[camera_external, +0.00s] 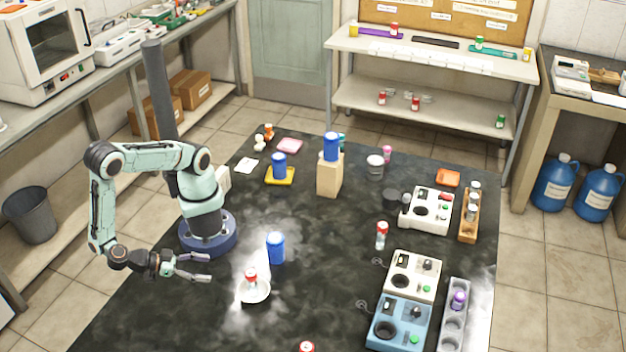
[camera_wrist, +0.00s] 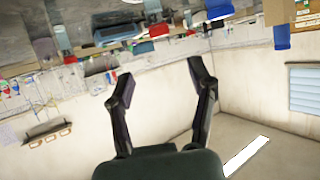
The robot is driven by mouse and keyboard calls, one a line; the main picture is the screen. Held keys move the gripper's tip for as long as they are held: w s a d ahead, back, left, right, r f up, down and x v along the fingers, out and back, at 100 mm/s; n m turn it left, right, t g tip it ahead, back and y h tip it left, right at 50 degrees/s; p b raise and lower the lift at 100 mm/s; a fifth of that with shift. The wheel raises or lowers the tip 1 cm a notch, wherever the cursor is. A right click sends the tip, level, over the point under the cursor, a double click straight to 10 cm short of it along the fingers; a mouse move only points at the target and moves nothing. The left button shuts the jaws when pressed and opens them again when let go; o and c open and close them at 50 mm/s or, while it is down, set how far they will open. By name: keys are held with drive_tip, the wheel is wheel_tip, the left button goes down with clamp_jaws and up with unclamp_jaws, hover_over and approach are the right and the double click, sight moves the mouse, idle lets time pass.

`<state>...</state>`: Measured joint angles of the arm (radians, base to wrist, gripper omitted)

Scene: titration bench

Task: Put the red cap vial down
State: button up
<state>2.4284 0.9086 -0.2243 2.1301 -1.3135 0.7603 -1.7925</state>
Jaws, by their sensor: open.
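A red cap vial (camera_external: 252,276) stands upright in a small white dish (camera_external: 256,294) on the dark table, just right of my gripper. My gripper (camera_external: 208,269) is open and empty, with its fingers pointing right toward the vial and apart from it. In the wrist view my gripper (camera_wrist: 160,88) shows both dark fingers spread with nothing between them. Another red cap vial (camera_external: 381,236) stands on the table farther right. A further red cap (camera_external: 307,346) shows at the bottom edge, its lower part cut off.
A blue-capped or blue cylinder (camera_external: 276,248) stands close behind the dish. A wooden block (camera_external: 330,174) bears another blue cylinder. White and blue devices (camera_external: 398,322) and a grey vial rack (camera_external: 453,322) stand at the right. The table centre (camera_external: 330,270) is clear.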

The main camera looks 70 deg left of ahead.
drive_tip(key=w+a+r+n+g+y, duration=0.1)
drive_tip(key=w+a+r+g+y, duration=0.15)
drive_tip(key=w, duration=0.35)
drive_tip(key=w+a+r+n+g+y, duration=0.1)
drive_tip(key=w+a+r+g+y, duration=0.2)
drive_tip(key=w, duration=0.4)
drive_tip(key=w+a+r+n+g+y, duration=0.2)
drive_tip(key=w+g+y, duration=0.15)
drive_tip(key=w, duration=0.25)
drive_tip(key=a+r+g+h, duration=0.2)
drive_tip(key=a, duration=0.6)
drive_tip(key=s+a+r+g+h, duration=0.1)
drive_tip(key=a+r+g+h, duration=0.1)
drive_tip(key=a, duration=0.7)
drive_tip(key=shift+a+r+g+h, duration=0.15)
drive_tip(key=shift+r+g+h, duration=0.15)
drive_tip(key=shift+r+h, duration=0.5)
